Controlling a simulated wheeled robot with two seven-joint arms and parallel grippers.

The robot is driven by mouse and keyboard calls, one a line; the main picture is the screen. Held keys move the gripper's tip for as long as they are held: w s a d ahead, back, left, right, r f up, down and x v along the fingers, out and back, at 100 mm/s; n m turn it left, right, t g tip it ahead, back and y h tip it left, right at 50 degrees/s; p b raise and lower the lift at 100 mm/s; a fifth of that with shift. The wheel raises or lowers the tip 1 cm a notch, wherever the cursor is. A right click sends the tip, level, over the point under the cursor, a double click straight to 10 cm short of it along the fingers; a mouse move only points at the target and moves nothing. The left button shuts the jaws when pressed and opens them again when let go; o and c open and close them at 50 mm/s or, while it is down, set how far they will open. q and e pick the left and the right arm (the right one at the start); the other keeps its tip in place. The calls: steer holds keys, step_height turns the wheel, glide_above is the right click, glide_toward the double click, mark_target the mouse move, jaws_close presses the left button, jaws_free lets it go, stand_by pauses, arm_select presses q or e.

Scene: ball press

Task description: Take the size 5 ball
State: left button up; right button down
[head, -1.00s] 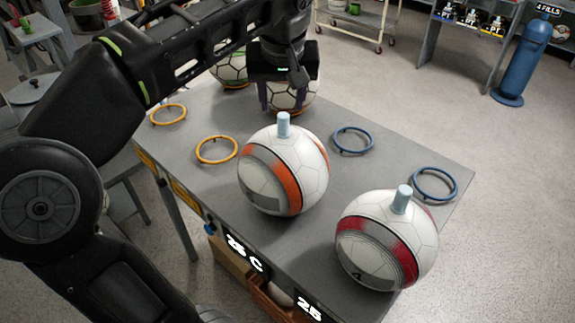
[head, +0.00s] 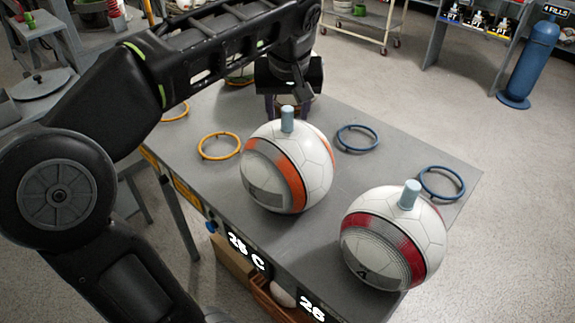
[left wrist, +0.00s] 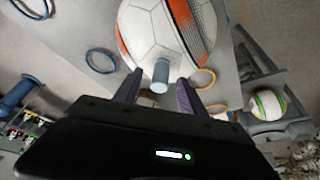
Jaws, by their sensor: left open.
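A white ball with an orange band (head: 287,168) and a light-blue peg on top (head: 287,119) sits on the grey table (head: 225,118). A ball with a red band (head: 393,240) and its own peg sits nearer the front right. I cannot read a size on either ball. My left gripper (head: 290,100) is open behind the orange-banded ball, its fingers pointing down. A further ball under it is almost hidden. In the left wrist view, the orange-banded ball (left wrist: 165,30) and its peg (left wrist: 161,75) lie ahead of the two spread fingers. My right gripper is not in view.
Orange rings (head: 219,146) lie left of the balls, blue rings (head: 357,138) to the right. A greenish ball is mostly hidden behind my left arm. A ball with a green band (left wrist: 268,104) shows in the left wrist view. A blue cylinder (head: 530,60) stands on the floor.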

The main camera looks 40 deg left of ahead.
arm_select(q)
steer(key=shift+x, duration=1.15)
steer(key=shift+c, duration=0.3)
jaws_close()
steer(key=shift+r, duration=0.1)
stand_by(0.5)
